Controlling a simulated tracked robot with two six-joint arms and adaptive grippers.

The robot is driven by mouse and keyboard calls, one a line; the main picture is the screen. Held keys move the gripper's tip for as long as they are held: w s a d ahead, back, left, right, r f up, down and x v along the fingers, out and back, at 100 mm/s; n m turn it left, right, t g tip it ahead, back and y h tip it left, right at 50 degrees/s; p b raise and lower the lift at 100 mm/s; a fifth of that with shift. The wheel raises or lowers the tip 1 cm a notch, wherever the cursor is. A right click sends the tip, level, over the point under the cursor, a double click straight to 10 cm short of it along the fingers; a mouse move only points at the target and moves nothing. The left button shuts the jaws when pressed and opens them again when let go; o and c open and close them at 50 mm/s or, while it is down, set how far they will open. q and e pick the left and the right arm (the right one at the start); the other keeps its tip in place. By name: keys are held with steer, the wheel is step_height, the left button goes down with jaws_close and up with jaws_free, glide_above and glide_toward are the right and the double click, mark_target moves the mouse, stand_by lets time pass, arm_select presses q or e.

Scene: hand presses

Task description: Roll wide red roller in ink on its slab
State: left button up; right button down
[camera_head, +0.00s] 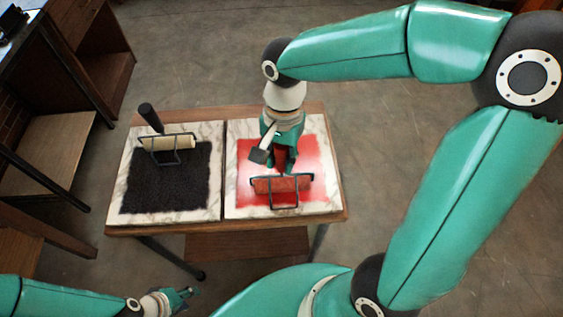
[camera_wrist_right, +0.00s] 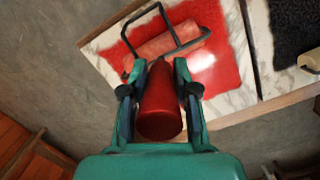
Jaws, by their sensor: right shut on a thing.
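The wide red roller (camera_head: 283,184) lies on the red ink of the right marble slab (camera_head: 238,207), near its front edge in the head view. Its dark wire frame surrounds the roller. My right gripper (camera_head: 281,160) is shut on the roller's red handle. In the right wrist view my right gripper (camera_wrist_right: 157,95) has a finger on each side of the handle (camera_wrist_right: 160,105), with the roller (camera_wrist_right: 168,45) beyond on the ink. My left gripper (camera_head: 180,297) is at the bottom left of the head view, away from the slabs, with its fingers too small to judge.
A second marble slab with black ink (camera_head: 165,185) lies to the left, carrying a cream roller (camera_head: 168,142) with a black handle. Both slabs rest on a small wooden table (camera_head: 255,228). Wooden shelves (camera_head: 45,150) stand at the left. The floor around is bare.

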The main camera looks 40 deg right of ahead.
steer(key=shift+w+d+p, duration=2.15)
steer(key=shift+w+d, duration=1.25)
steer(key=shift+w, duration=2.05)
steer(key=s+a+b, duration=0.5)
steer(key=s+a, duration=0.3)
steer(key=s, duration=0.4)
steer(key=shift+s, duration=0.4)
steer(key=shift+r, duration=0.1)
step_height(320, 180, up, 5)
steer(key=p, duration=0.4)
